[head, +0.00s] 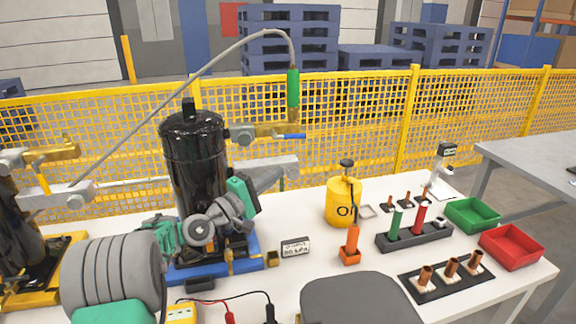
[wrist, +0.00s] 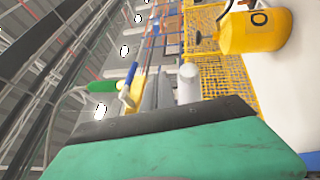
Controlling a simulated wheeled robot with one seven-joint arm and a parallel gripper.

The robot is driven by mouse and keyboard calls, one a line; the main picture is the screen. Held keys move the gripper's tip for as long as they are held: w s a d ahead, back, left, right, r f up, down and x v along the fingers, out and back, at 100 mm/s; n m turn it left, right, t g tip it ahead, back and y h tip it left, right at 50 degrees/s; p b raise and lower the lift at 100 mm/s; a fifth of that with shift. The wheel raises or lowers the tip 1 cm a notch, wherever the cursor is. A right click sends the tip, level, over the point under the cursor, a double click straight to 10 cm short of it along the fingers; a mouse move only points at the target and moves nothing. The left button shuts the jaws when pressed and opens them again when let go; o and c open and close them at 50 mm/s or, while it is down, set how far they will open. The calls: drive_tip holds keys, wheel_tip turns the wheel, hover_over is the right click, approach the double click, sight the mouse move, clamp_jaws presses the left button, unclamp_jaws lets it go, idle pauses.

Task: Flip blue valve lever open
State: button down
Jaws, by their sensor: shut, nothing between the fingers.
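The blue valve lever (head: 291,136) lies roughly level at the right end of a brass valve (head: 268,130), beside the black compressor (head: 195,160). A green sleeve (head: 293,88) on a grey hose stands above the valve. My gripper (head: 270,178) is shut and empty, below the valve and apart from the lever, near a light grey fitting. In the wrist view, the green hand body fills the bottom. The lever (wrist: 126,97) shows small beyond it, with the green sleeve (wrist: 104,87) to its left. My fingertips are partly hard to separate from the grey fitting.
A yellow oil can (head: 342,202), a dark rack (head: 415,236) with green and red items, and green (head: 472,215) and red (head: 511,247) trays stand to the right. A yellow mesh fence (head: 350,120) runs behind. Another compressor on a yellow base is at left.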

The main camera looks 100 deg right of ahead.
drive_tip(key=shift+f+v, duration=0.1)
drive_tip(key=shift+v, duration=0.85)
drive_tip(key=shift+f+v, duration=0.15)
drive_tip(key=shift+v, duration=0.85)
